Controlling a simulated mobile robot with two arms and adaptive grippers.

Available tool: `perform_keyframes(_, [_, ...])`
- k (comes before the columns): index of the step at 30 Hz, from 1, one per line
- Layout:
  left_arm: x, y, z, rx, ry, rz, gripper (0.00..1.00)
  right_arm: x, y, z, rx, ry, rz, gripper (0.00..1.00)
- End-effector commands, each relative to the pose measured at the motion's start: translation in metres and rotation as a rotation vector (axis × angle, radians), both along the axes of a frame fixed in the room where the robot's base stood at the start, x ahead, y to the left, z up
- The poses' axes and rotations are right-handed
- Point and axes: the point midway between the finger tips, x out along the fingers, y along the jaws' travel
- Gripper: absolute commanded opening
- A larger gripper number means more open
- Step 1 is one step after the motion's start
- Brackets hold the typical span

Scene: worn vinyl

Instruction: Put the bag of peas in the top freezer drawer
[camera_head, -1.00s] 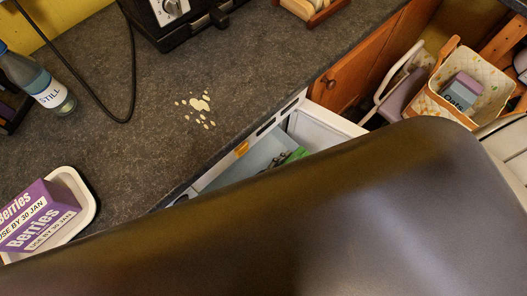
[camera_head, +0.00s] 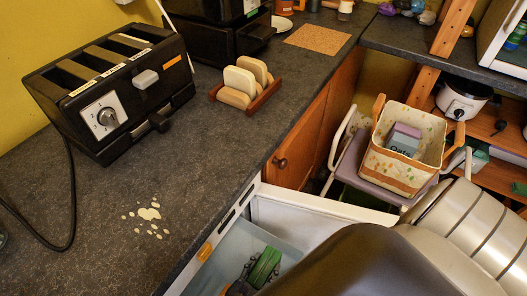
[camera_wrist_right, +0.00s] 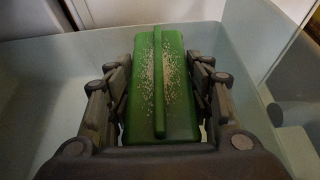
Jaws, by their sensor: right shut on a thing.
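The bag of peas (camera_head: 265,266) is a green pack. In the right wrist view it shows as a green block (camera_wrist_right: 160,85) with a pale speckled patch and a raised ridge along its middle. My right gripper (camera_head: 247,268) is shut on it, with fingers on both sides, as the wrist view also shows (camera_wrist_right: 158,100). The bag is inside a pale, translucent freezer drawer (camera_head: 222,258), whose walls surround it in the wrist view (camera_wrist_right: 35,85). I cannot tell whether the bag touches the drawer floor. My dark right arm hides part of the drawer. My left gripper is not in view.
The open white freezer door (camera_head: 320,215) stands beside the drawer. The worktop (camera_head: 200,150) above the freezer holds a black toaster (camera_head: 120,85), a toast rack (camera_head: 246,88) and a pale spill (camera_head: 149,213). A patterned basket (camera_head: 405,165) sits on a chair to the right.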

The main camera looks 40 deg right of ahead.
Motion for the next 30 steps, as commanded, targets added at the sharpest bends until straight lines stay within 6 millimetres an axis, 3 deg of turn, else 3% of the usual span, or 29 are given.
perform_keyframes(14, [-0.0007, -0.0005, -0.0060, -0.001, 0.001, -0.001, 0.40, 0.0003, -0.0001, -0.0083, -0.001, -0.002, 0.000, 0.10])
perform_keyframes(15, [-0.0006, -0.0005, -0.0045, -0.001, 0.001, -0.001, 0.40, -0.0002, -0.0002, -0.0074, 0.000, 0.000, 0.000, 0.57])
perform_keyframes(17, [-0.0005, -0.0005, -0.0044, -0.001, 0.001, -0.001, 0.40, -0.0002, -0.0002, -0.0073, 0.000, 0.000, 0.000, 0.68])
perform_keyframes(30, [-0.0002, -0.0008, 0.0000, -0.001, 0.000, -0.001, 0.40, -0.0002, -0.0002, -0.0020, 0.000, -0.001, 0.000, 0.68])
